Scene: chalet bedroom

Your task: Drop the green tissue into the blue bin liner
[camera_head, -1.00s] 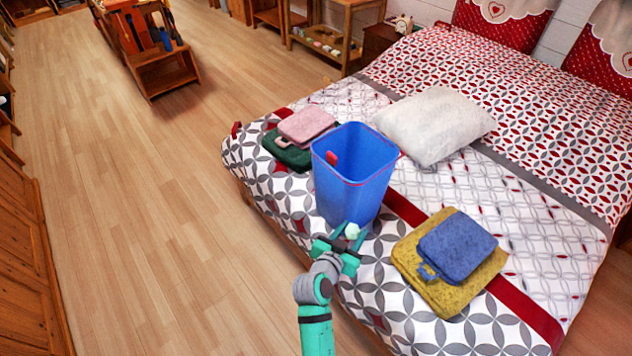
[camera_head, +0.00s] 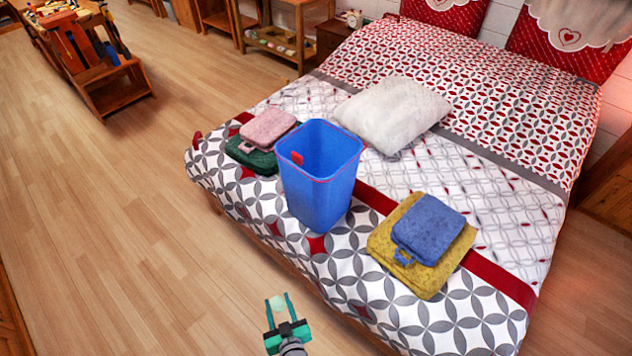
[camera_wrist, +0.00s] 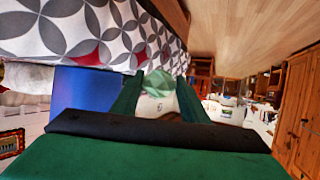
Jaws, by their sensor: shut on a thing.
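The blue bin (camera_head: 318,190) stands upright on the bed, with a red rim line and a red tab inside its mouth. It also shows in the wrist view (camera_wrist: 85,88). My gripper (camera_head: 279,306) is low in the head view, beside the near edge of the bed and apart from the bin. It is shut on a small pale green crumpled tissue (camera_wrist: 158,83), held between the fingertips in the wrist view. The tissue also shows small and pale in the head view (camera_head: 277,302). The bottom of the bin's inside is hidden.
On the bed (camera_head: 440,325) lie a blue pad (camera_head: 430,228) on a yellow one (camera_head: 385,245), right of the bin. A pink pad (camera_head: 267,127) lies on a dark green one (camera_head: 250,158), and a white pillow (camera_head: 392,113) lies behind. The wooden floor (camera_head: 120,230) at left is clear.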

